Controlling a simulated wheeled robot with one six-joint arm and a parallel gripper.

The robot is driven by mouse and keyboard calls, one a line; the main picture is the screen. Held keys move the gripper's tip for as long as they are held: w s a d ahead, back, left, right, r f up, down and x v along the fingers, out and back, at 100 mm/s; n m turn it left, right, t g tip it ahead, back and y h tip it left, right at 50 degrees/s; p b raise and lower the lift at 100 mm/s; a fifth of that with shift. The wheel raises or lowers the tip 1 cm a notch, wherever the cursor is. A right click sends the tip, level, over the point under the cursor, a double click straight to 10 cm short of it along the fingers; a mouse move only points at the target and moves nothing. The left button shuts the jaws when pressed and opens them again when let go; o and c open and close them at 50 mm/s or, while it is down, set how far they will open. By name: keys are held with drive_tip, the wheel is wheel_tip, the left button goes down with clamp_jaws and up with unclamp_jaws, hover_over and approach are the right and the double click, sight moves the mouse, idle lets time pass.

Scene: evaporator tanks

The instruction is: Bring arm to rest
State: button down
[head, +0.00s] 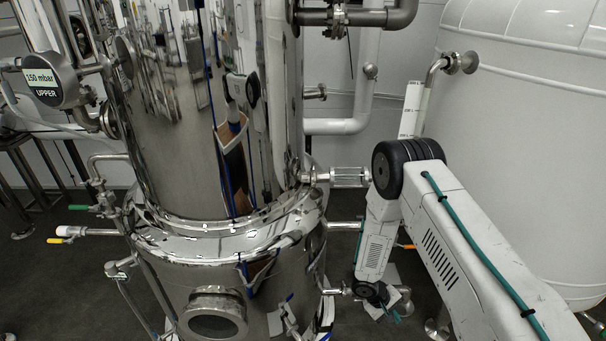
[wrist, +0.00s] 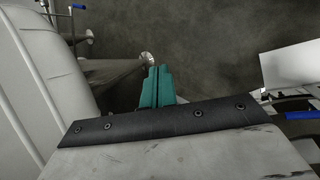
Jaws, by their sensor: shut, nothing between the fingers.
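My arm, white with black joints, comes in from the lower right of the head view. It bends at a black joint, and its forearm hangs down between the steel tank (head: 165,120) and the white tank (head: 530,130). My gripper (wrist: 157,72) shows in the wrist view as two teal fingers, shut together and empty, pointing toward the dark floor. In the head view the gripper is mostly hidden behind the wrist links, with only a bit of teal showing low down.
A gauge reading 150 mbar UPPER (head: 52,80) hangs at the upper left. Green-handled (head: 80,207) and yellow-handled (head: 58,239) valves stick out left of the steel tank. A sight glass (head: 213,315) sits low on it. Short pipes reach from its right side toward my forearm.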

drive_tip(key=s+r+m+g+y, duration=0.1)
drive_tip(key=s+r, duration=0.2)
drive_tip(key=r, duration=1.4)
drive_tip(key=s+r+m+g, duration=0.1)
drive_tip(key=s+r+g, duration=0.1)
drive_tip(key=r, duration=1.5)
drive_tip(key=s+a+r+m+t+y, duration=0.2)
drive_tip(key=s+r+t+y, duration=0.3)
drive_tip(key=s+r, duration=1.7)
drive_tip(key=shift+s+a+r+m+t+y, duration=0.3)
drive_tip(key=shift+a+r, duration=0.35)
drive_tip(key=shift+r, duration=1.2)
drive_tip(key=shift+w, duration=0.1)
